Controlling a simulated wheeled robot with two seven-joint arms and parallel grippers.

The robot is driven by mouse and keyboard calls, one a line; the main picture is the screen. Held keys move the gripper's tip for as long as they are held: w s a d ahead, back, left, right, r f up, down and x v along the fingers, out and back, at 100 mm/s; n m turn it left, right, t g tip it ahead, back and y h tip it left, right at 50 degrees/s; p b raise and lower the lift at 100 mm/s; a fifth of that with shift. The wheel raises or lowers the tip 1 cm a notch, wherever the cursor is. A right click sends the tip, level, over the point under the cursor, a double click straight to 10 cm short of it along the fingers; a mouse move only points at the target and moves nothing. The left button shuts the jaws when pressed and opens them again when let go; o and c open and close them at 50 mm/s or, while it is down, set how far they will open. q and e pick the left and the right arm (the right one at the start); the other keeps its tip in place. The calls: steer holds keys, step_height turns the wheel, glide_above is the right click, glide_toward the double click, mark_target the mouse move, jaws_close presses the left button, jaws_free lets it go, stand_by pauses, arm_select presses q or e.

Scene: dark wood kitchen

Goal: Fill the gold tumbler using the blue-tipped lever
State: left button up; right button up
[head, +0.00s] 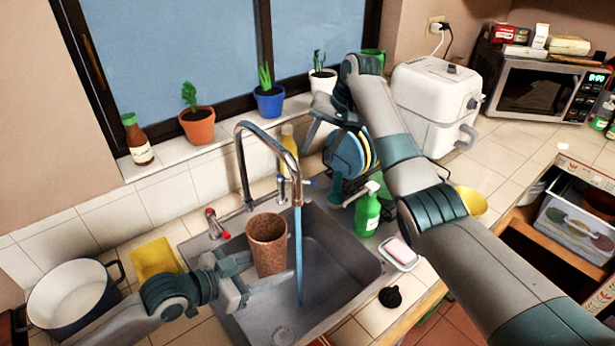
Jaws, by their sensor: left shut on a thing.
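The tumbler (267,246) looks copper-brown and speckled; it is upright over the left part of the sink. My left gripper (246,276) is shut on it from the left, low on its side. The curved metal faucet (240,165) stands behind the sink. A blue stream of water (298,255) falls from its spout, just right of the tumbler in the picture, down to the basin. The blue-tipped lever (308,182) is behind the stream, right of the faucet. My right gripper (323,112) is above and beyond that lever, near the dish rack; its jaw opening is unclear.
A red-tipped lever (214,222) stands left of the faucet. A green soap bottle (367,212) and a soap dish (398,254) line the sink's right side. A dish rack with plates (347,155) stands behind. A pot (70,290) and yellow sponge (155,258) are at left.

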mark_target(305, 180)
steer(key=m, duration=0.8)
steer(key=s+m, duration=0.1)
steer(key=m, duration=1.5)
steer(key=shift+s+d+f+t, duration=0.15)
steer(key=shift+d+t, duration=0.1)
steer(key=shift+t, duration=0.15)
steer(key=shift+f, duration=0.15)
steer(key=x, duration=1.1)
steer(key=shift+f, duration=0.35)
steer(key=shift+c, duration=0.3)
